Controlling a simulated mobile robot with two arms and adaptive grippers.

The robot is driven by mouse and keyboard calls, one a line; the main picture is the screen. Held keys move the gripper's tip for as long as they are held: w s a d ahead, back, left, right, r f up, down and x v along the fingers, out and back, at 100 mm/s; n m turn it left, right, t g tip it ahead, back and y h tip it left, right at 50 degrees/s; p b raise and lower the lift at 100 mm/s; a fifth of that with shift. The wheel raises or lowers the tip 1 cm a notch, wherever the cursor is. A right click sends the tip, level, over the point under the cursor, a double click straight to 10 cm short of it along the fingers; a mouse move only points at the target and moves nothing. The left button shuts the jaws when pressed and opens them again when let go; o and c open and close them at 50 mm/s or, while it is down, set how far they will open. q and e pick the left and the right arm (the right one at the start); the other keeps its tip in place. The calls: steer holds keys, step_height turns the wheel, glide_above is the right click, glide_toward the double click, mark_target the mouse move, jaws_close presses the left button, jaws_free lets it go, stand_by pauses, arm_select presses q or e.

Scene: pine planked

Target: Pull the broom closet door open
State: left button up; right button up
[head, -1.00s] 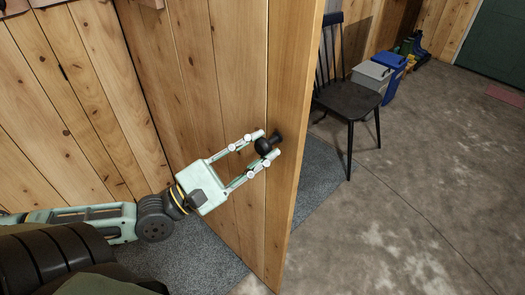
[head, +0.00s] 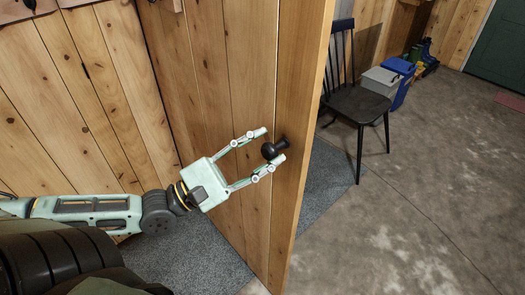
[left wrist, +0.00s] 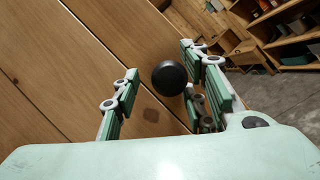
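The broom closet door (head: 235,100) is a tall pine-plank panel in the head view, standing swung out with its edge facing right. Its black round knob (head: 270,150) sits near that edge. My left gripper (head: 272,145) has its fingers spread around the knob. In the left wrist view the knob (left wrist: 169,78) lies between the fingers, close to the right one, with a clear gap to the left one. The gripper looks open, not clamped on it. My right gripper is not in view.
A black chair (head: 357,103) stands right of the door. Behind it are a grey bin (head: 380,80) and a blue bin (head: 402,95). A grey mat (head: 325,190) lies beneath the door. The concrete floor (head: 420,200) at right is clear. Shelves (left wrist: 290,35) show in the left wrist view.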

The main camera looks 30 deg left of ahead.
arm_select(q)
steer(key=shift+s+d, duration=0.1)
steer(key=shift+d, duration=0.05)
steer(key=shift+v, duration=1.1)
steer(key=v, duration=0.9)
steer(key=shift+s+a, duration=0.25)
steer(key=shift+s, duration=0.1)
steer(key=shift+f, duration=0.1)
